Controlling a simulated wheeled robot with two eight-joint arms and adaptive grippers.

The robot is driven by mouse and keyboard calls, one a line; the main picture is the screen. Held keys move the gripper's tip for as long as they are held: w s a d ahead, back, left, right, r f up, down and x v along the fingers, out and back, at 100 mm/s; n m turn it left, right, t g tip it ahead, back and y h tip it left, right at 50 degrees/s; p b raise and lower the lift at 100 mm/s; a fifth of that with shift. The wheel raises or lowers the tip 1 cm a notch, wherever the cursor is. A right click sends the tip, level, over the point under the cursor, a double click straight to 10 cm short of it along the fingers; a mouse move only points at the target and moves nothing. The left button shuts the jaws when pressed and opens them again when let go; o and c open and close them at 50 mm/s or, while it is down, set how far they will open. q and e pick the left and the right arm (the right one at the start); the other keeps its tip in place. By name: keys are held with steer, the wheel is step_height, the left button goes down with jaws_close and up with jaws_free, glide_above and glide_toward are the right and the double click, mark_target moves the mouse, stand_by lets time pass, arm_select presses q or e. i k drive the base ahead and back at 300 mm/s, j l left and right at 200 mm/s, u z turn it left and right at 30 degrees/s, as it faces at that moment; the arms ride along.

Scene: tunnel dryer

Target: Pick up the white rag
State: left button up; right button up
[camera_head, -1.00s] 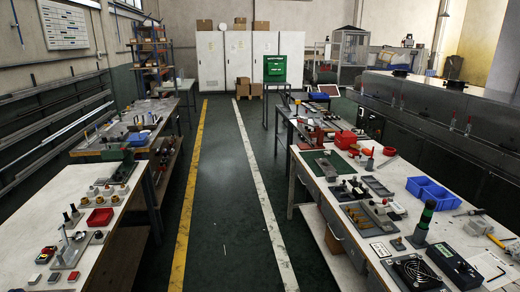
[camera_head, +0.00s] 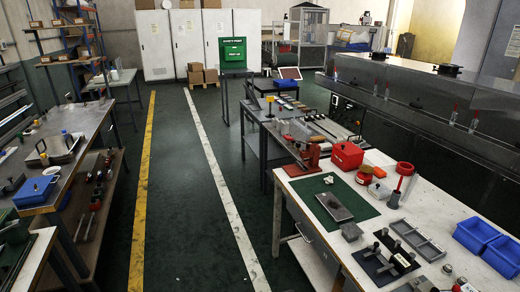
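I cannot make out a white rag for certain in the head view. A small pale item (camera_head: 379,190) lies on the right workbench (camera_head: 425,190) by the red box (camera_head: 346,155); it is too small to identify. A small white object (camera_head: 114,75) stands on the far left table, also too small to name. Neither of my grippers shows in this view.
A clear dark floor aisle (camera_head: 185,200) runs between a yellow line (camera_head: 144,170) and a white line (camera_head: 215,170). Benches with tools flank it. Blue bins (camera_head: 477,235) sit at the right. A green box (camera_head: 232,53) on a stand and white cabinets (camera_head: 184,45) are ahead.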

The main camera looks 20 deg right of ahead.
mark_target(329, 180)
steer(key=i+j+z, duration=0.1)
steer(key=i+z, duration=0.15)
steer(key=i, duration=0.35)
steer(key=i+j+z, duration=0.2)
steer(key=i, duration=0.35)
